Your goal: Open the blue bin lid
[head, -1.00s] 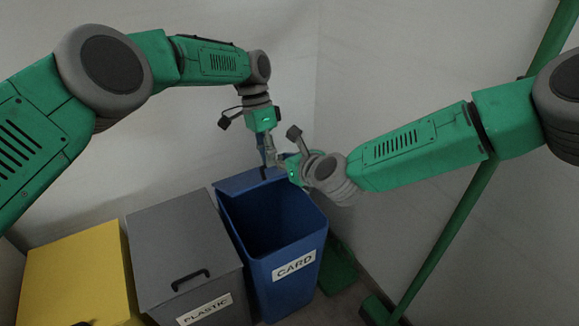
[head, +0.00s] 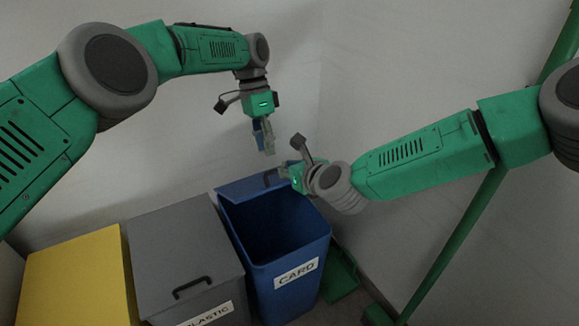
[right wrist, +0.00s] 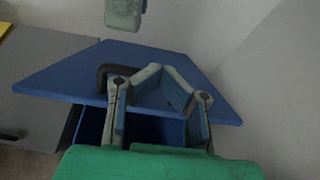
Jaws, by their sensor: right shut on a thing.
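The blue bin (head: 296,282), labelled CARD, stands open with its dark inside showing. Its blue lid (head: 238,189) is raised at the back edge; in the right wrist view the lid (right wrist: 70,82) shows as a broad panel with a dark handle (right wrist: 103,73). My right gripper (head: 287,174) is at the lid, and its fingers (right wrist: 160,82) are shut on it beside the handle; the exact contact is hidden. My left gripper (head: 264,138) hangs above the lid, apart from it, fingers pointing down; its finger gap is unclear. Its tip shows in the right wrist view (right wrist: 124,13).
A grey bin (head: 183,250) labelled PLASTIC with a closed, handled lid stands left of the blue bin. A yellow bin (head: 75,275) is farther left. Pale walls meet behind the bins. A green post (head: 462,225) and base lie to the right.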

